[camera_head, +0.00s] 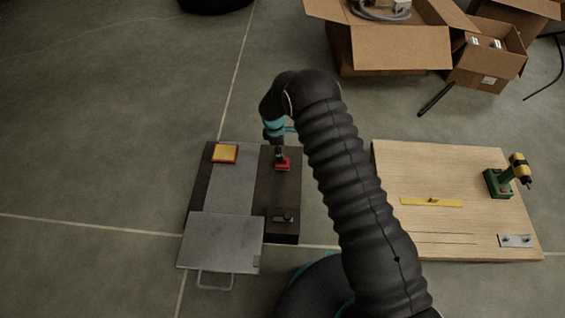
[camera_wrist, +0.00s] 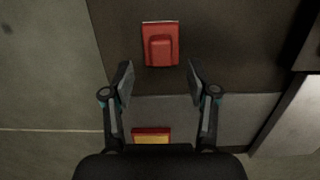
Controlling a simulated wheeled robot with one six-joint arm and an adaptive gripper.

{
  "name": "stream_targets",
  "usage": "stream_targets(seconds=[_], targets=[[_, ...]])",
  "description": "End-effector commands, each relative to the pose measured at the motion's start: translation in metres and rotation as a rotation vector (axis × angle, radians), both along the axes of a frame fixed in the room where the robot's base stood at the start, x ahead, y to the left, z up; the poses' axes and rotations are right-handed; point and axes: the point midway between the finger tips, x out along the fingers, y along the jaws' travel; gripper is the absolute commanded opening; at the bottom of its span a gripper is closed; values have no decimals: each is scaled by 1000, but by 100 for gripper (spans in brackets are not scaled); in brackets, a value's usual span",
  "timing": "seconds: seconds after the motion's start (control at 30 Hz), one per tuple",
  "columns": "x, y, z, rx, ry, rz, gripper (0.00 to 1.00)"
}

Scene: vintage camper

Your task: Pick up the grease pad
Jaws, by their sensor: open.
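A yellow pad with a red rim (camera_head: 224,153) lies at the back left of the dark board; it also shows at the bottom of the wrist view (camera_wrist: 151,138), partly hidden by my gripper. A red piece with a raised red block (camera_head: 283,164) sits on the board's right strip, and in the wrist view (camera_wrist: 160,46) it lies just beyond my fingertips. Either could be the grease pad; the frames do not settle which. My gripper (camera_wrist: 159,76) is open and empty, pointing down. In the head view my gripper (camera_head: 279,151) is over or close to the red piece.
A grey metal plate with a handle (camera_head: 220,241) covers the board's front left. A small dark fitting (camera_head: 283,217) sits front right. A wooden board (camera_head: 390,160) with a green and yellow tool (camera_head: 510,177) lies right. Cardboard boxes (camera_head: 400,48) stand behind. The left floor is clear.

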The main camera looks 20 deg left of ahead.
Motion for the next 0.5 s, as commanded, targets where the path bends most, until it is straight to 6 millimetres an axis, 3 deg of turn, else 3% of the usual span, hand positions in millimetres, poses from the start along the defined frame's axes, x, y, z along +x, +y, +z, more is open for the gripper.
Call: stream_targets(seconds=[0.5], targets=[[1, -8, -51, 0, -2, 0, 58]])
